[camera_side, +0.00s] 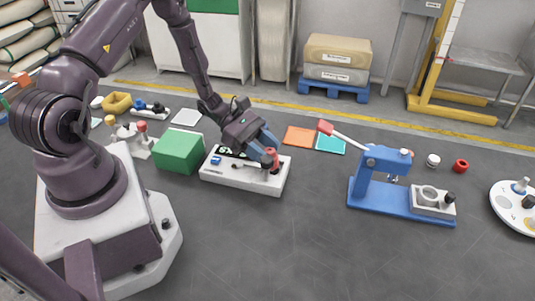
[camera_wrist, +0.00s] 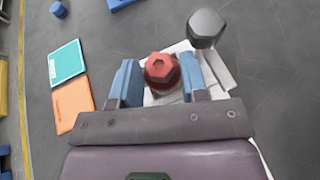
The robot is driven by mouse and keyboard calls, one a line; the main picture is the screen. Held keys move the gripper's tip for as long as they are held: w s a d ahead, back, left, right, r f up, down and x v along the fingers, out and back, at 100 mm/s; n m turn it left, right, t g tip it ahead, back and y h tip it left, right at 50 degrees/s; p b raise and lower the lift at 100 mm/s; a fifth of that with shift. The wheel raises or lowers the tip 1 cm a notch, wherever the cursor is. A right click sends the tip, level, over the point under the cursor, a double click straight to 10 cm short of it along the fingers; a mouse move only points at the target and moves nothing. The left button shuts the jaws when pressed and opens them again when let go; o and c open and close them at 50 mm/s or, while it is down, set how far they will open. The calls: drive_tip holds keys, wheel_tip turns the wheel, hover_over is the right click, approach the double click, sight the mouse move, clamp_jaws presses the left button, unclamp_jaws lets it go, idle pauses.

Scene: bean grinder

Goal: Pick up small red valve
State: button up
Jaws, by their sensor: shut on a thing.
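The small red valve (camera_wrist: 162,70) has a hexagonal top and stands between the two blue fingers of my gripper (camera_wrist: 160,82) in the wrist view. In the side view the red valve (camera_side: 271,155) shows at the right end of a white block-like base (camera_side: 240,178). My gripper (camera_side: 268,148) reaches down to it from the upper left, shut on the valve. The valve's lower part is hidden by the fingers and the base. It appears upright. I cannot tell whether it is clear of the base.
A dark knob (camera_wrist: 206,27) stands close beside the valve. A green block (camera_side: 179,151) is left of the base. Orange (camera_side: 299,137) and teal (camera_side: 330,144) squares lie behind. A blue lever press (camera_side: 377,185) stands to the right. The floor in front is free.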

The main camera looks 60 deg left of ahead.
drive_tip(key=r+v, duration=0.1)
drive_tip(key=v, duration=1.3)
drive_tip(key=w+d+r, duration=0.2)
drive_tip(key=d+r, duration=0.1)
drive_tip(key=d, duration=0.1)
drive_tip(key=n+t+y, duration=0.6)
drive_tip(key=n+y, duration=0.2)
drive_tip(key=n, duration=0.1)
hover_over(294, 137)
drive_tip(key=f, duration=0.8)
drive_tip(key=shift+s+d, duration=0.1)
drive_tip(key=shift+s, duration=0.1)
drive_tip(key=shift+w+f, duration=0.2)
drive_tip(key=shift+f, duration=1.65)
